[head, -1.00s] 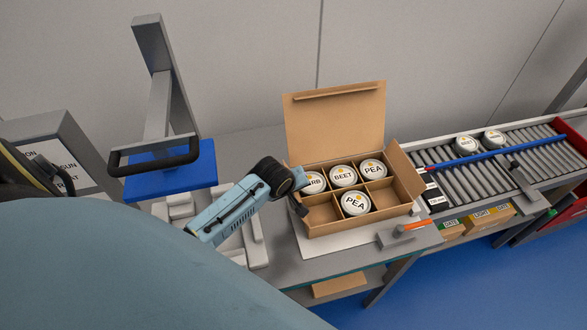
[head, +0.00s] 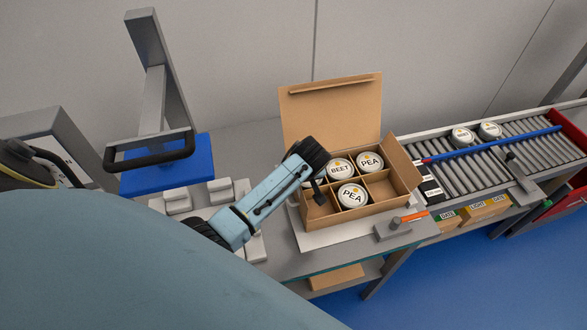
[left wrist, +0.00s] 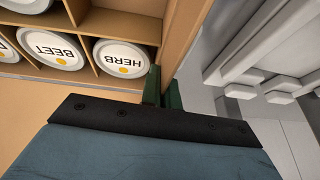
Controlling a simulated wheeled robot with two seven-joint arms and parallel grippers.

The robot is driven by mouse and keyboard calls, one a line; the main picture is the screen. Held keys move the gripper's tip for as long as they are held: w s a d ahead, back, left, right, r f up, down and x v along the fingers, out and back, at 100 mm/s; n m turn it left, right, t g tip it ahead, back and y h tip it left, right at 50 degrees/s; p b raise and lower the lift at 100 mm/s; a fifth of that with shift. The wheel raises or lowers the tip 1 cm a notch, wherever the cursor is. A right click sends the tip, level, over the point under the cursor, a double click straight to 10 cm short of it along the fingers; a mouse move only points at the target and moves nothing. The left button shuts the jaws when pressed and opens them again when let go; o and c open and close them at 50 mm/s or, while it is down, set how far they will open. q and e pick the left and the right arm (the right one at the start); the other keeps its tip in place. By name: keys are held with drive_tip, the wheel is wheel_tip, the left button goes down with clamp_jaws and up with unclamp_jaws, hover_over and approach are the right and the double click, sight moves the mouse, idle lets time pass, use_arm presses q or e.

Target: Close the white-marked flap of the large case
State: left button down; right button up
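The large case (head: 352,220) is an open cardboard box with dividers on the bench. Its tall back lid (head: 335,112) stands up and its right flap (head: 403,168) leans outward. White lidded tubs marked PEA (head: 351,195) and BEET (head: 341,169) sit in its compartments; a HERB tub (left wrist: 123,57) shows in the left wrist view. My left gripper (left wrist: 163,88) is at the case's left side. A cardboard panel (left wrist: 185,38) runs down between its green fingers; I cannot tell whether they grip it. I see no white mark on any flap. My right gripper is out of view.
A roller conveyor (head: 488,160) with two tubs (head: 463,136) stands to the right. A grey clamp with an orange handle (head: 413,216) sits at the case's front right. A blue platform with a black handle (head: 165,172) and white blocks (head: 177,199) are at left.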

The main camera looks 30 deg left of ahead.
use_arm(q)
drive_tip(key=shift+w+d+g+y, duration=0.2)
drive_tip(key=shift+g+y, duration=0.3)
drive_tip(key=shift+g, duration=0.2)
drive_tip(key=c, duration=1.6)
unclamp_jaws()
drive_tip(key=shift+c, duration=0.2)
drive_tip(key=v, duration=1.3)
drive_tip(key=shift+d+b, duration=0.15)
drive_tip(key=shift+b, duration=0.15)
drive_tip(key=shift+m, duration=0.3)
